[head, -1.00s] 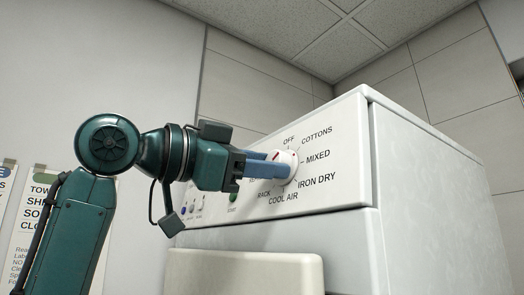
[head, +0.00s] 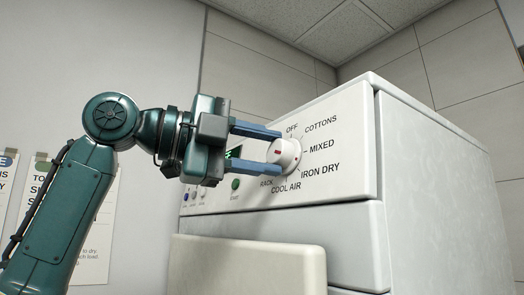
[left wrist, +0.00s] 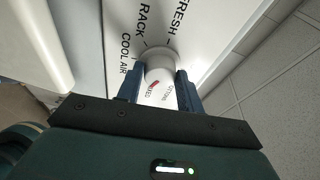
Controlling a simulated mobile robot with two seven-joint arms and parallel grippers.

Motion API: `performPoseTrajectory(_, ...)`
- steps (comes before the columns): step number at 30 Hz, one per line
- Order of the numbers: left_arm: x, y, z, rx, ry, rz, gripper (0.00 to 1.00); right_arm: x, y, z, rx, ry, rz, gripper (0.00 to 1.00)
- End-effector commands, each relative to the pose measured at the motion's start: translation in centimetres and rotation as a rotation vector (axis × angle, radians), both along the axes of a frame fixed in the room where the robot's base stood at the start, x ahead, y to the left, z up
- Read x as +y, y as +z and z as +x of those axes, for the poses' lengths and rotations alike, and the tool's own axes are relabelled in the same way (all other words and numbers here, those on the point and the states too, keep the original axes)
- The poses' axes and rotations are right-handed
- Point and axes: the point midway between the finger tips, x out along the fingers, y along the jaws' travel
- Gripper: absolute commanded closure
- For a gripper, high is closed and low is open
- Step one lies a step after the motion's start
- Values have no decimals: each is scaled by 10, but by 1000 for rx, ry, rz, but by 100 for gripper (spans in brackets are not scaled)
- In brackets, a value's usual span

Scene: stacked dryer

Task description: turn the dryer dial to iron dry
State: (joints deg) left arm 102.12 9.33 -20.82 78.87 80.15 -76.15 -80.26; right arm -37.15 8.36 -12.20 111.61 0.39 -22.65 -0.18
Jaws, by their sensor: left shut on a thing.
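The dryer dial (head: 291,156) is a round white knob with a red mark on its front. Around it are the labels OFF, COTTONS, MIXED, IRON DRY (head: 320,168), COOL AIR and RACK. My left gripper (head: 276,153) comes from the left, shut on the dial, with one blue finger above it and one below. In the left wrist view the dial (left wrist: 160,68) sits between both fingertips. The red mark looks nearly level in the head view; I cannot tell which label it points at. My right gripper is not in view.
The white dryer (head: 430,170) fills the right side. A small display and a green button (head: 235,184) are left of the dial, partly beside my gripper. A cream panel (head: 248,268) juts out below. Posters (head: 90,210) hang on the left wall.

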Motion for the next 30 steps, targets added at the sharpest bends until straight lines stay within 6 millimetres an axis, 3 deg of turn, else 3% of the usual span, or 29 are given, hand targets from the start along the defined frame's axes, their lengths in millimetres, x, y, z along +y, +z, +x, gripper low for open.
performPoseTrajectory(15, 0, 4, 0, -265, -56, 189, 86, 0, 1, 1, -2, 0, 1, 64)
performPoseTrajectory(30, 0, 4, 1, -312, -67, 224, 86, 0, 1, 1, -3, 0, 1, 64)
